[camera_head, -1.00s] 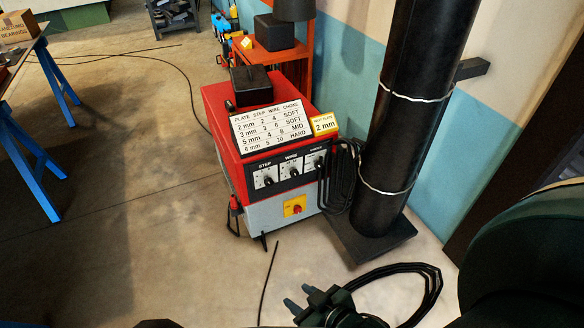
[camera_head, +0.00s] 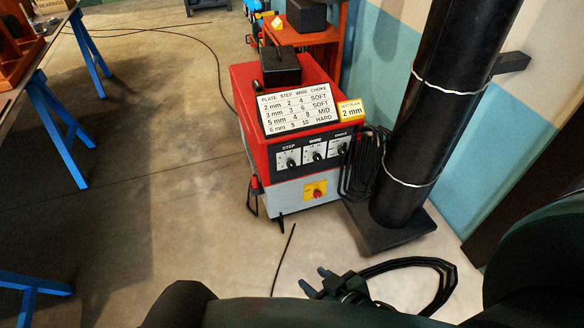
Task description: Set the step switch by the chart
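The red and grey welding machine (camera_head: 250,130) stands on the floor. Its sloped chart (camera_head: 298,103) lists PLATE, STEP, WIRE and CHOKE; the 2 mm row reads 2, 4, SOFT. A yellow-edged card (camera_head: 350,111) beside it reads 2 mm. The STEP switch (camera_head: 291,161) is the left of three black knobs on the front panel; its pointer setting is too small to read. My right gripper (camera_head: 312,278) shows at the bottom middle, its two grey-blue fingertips apart and empty, in front of and below the machine in the picture. My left gripper is not in view.
The WIRE (camera_head: 317,154) and CHOKE (camera_head: 342,150) knobs sit right of STEP. A yellow plate with a red knob (camera_head: 316,190) is below. A black cylinder (camera_head: 430,110) stands close right. Black cable loops (camera_head: 450,268) show near my gripper.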

